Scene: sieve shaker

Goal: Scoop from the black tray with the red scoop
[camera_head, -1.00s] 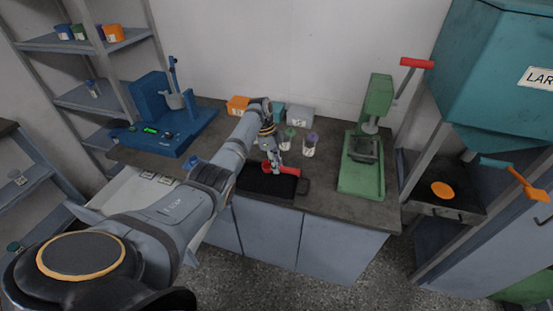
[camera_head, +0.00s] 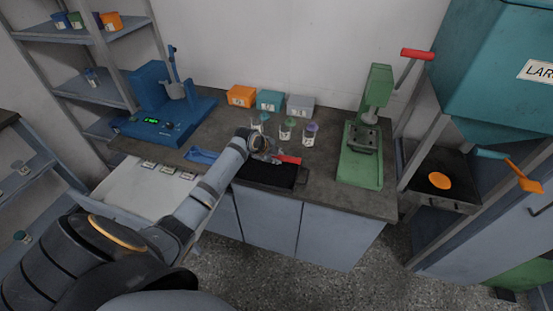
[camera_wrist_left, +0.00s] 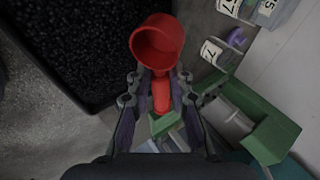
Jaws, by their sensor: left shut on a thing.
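My left gripper (camera_head: 272,157) is at the back edge of the black tray (camera_head: 266,173) in the head view. It is shut on the handle of the red scoop (camera_head: 290,160). In the left wrist view the fingers (camera_wrist_left: 158,98) close on the red handle from both sides. The scoop's round cup (camera_wrist_left: 157,42) points away from the gripper and its inner wall shows bare red. The black tray (camera_wrist_left: 85,95) lies beside the cup and is filled with dark granules (camera_wrist_left: 60,45). My forearm hides part of the tray in the head view. My right gripper is not in view.
Several capped jars (camera_head: 286,130) stand close behind the tray, with orange, teal and grey boxes (camera_head: 270,101) behind them. A green press (camera_head: 362,150) stands to the right, a blue machine (camera_head: 165,115) to the left. Bare counter (camera_head: 325,185) lies between tray and press.

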